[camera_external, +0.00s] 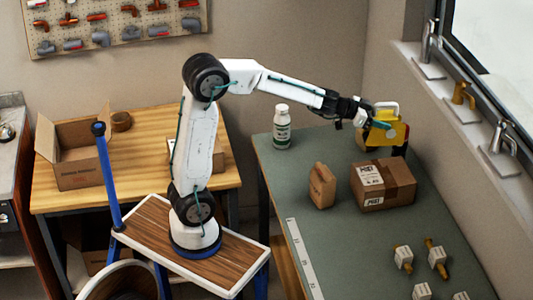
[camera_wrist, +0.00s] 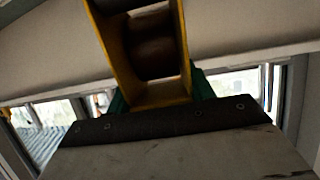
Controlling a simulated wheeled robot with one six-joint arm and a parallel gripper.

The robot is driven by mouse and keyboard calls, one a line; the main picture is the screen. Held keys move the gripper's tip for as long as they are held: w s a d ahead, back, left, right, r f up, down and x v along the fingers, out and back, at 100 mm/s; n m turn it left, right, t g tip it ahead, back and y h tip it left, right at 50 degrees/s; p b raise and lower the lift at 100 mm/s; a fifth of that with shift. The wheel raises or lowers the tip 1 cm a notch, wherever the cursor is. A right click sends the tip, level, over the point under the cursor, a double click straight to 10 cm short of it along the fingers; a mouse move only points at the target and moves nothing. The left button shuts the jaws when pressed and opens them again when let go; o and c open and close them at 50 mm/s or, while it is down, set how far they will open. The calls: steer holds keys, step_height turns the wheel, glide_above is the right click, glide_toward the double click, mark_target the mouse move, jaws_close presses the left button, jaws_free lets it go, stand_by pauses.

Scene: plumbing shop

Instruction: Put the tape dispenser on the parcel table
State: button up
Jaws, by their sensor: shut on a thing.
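The yellow tape dispenser (camera_external: 390,133) is at the far end of the green-topped table (camera_external: 335,234), behind a taped carton. My gripper (camera_external: 379,125) is shut on it, with the arm stretched out to the right. I cannot tell whether the dispenser touches the tabletop. In the wrist view the dispenser's yellow frame (camera_wrist: 177,92) sits between the green fingertips of my gripper (camera_wrist: 158,93), with dark round parts inside it. A wooden table (camera_external: 150,133) at the left holds an open cardboard box. The pictures do not label either table as the parcel table.
The taped carton (camera_external: 382,186), a brown paper bag (camera_external: 321,186) and a white-green bottle (camera_external: 281,128) stand on the green table. Several brass fittings (camera_external: 436,256) lie nearer. The open box (camera_external: 75,160) and a tape roll (camera_external: 121,121) are on the wooden table. Taps (camera_external: 463,98) line the sill.

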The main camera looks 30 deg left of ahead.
steer(key=s+d+m+g+h, duration=0.1)
steer(key=s+d+m+g, duration=0.2)
steer(key=s+d, duration=0.65)
steer(key=s+d+m+g+h, duration=0.15)
steer(key=s+d, duration=0.35)
steer(key=s, duration=0.9)
steer(key=s+d+m+g, duration=0.35)
steer(key=s+d, duration=0.45)
steer(key=s, duration=0.3)
step_height(320, 180, down, 22)
steer(key=shift+a+r, duration=0.15)
steer(key=shift+r, duration=0.05)
steer(key=o, duration=1.3)
steer(key=shift+f, duration=0.15)
steer(key=shift+c, duration=0.2)
